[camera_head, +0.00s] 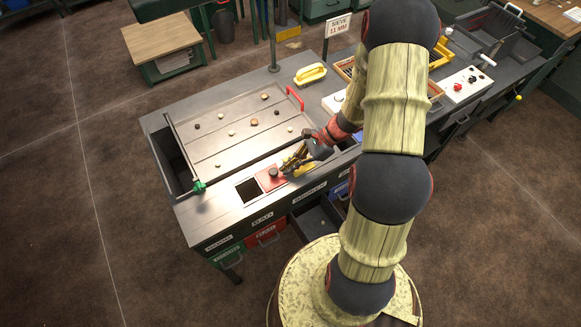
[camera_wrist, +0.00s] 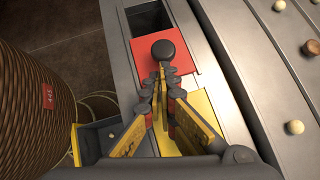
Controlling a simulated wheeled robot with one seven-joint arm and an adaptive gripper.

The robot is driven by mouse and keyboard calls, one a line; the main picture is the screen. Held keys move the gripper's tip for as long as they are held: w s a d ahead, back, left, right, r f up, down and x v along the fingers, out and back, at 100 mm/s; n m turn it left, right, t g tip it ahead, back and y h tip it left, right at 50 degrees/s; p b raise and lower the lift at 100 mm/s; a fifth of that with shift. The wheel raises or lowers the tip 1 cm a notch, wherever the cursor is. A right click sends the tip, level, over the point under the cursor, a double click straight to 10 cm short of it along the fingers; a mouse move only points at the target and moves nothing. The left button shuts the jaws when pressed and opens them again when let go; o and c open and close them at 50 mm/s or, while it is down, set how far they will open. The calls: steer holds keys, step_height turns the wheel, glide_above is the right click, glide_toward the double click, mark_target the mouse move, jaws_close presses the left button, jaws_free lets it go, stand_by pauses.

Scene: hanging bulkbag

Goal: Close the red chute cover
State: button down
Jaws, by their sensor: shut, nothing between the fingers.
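The red chute cover (camera_head: 268,183) is a flat plate with a dark round knob (camera_head: 273,173), on the front strip of the grey bench. A dark square chute opening (camera_head: 248,190) is uncovered directly to its left. In the wrist view, the red cover (camera_wrist: 190,52) lies just below the dark opening (camera_wrist: 150,18), with the knob (camera_wrist: 163,49) standing up from it. My gripper (camera_wrist: 168,72) is shut and empty, its fingertips close to the knob on the side away from the opening. Whether the tips touch the knob cannot be told.
A yellow cover (camera_wrist: 202,108) lies under my fingers beside the red one. A sloped tray (camera_head: 220,140) with several small stones and a bar with a green end (camera_head: 199,187) lies behind. An open drawer (camera_head: 316,220) juts out below the bench front.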

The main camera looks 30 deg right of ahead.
mark_target(266, 186)
steer(key=a+b, duration=0.1)
steer(key=a, duration=0.8)
steer(key=shift+r, duration=0.2)
